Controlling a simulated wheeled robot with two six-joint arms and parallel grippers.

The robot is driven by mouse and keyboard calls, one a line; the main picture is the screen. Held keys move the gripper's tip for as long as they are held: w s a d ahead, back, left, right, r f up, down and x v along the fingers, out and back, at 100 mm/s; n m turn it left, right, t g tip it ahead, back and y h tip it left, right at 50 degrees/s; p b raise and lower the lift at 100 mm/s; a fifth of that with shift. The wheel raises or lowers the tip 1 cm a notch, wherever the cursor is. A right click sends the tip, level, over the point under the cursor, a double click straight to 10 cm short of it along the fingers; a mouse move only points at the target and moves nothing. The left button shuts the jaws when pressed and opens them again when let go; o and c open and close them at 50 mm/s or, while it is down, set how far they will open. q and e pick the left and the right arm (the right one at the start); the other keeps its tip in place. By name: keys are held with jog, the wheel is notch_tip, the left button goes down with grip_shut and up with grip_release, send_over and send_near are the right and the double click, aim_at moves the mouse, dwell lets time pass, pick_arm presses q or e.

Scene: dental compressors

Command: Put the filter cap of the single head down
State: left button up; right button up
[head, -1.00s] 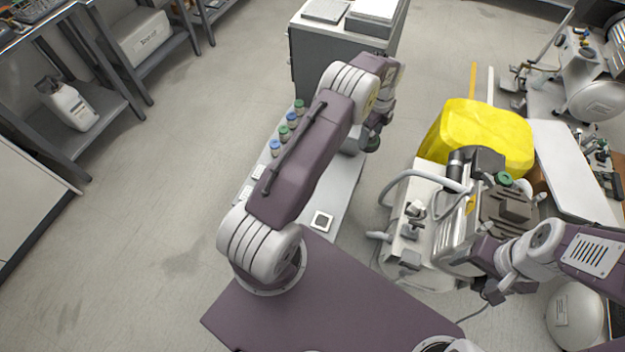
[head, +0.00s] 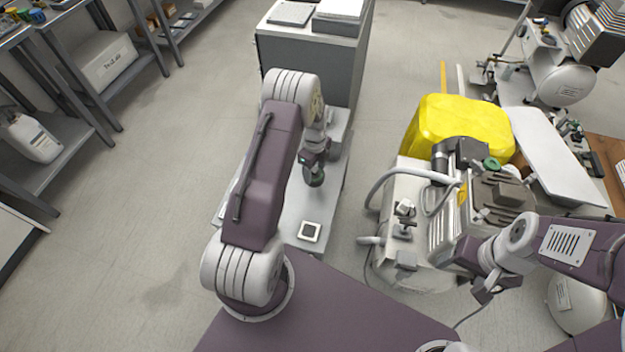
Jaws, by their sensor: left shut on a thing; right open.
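My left gripper (head: 314,160) is shut on a dark green filter cap (head: 316,179). It holds the cap over the grey bench top (head: 302,208), behind the small white square pad (head: 310,231). I cannot tell whether the cap touches the surface. The compressor (head: 425,215) stands to the right, with a hose and a dark motor head; another green cap (head: 491,163) sits on top of it. My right gripper (head: 484,294) is open, low at the compressor's front right side. My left arm hides much of the bench's left side.
A yellow cover or bin (head: 458,125) stands behind the compressor. A grey cabinet (head: 312,65) is at the back. Shelves with a white jug (head: 32,138) and a box (head: 103,62) line the left. Bare floor lies between bench and shelves.

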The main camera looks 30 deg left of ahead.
aim_at(313, 178)
pick_arm(q)
jog(key=shift+s+a+f, duration=0.2)
jog(key=shift+s+a, duration=0.05)
jog(key=shift+s, duration=0.05)
notch_tip(313, 178, down, 4)
jog(key=shift+r+b, duration=0.2)
jog(key=shift+b, duration=0.55)
jog(key=shift+f, duration=0.3)
jog(key=shift+r, duration=0.15)
jog(key=o, duration=1.3)
jog(key=shift+f, duration=0.2)
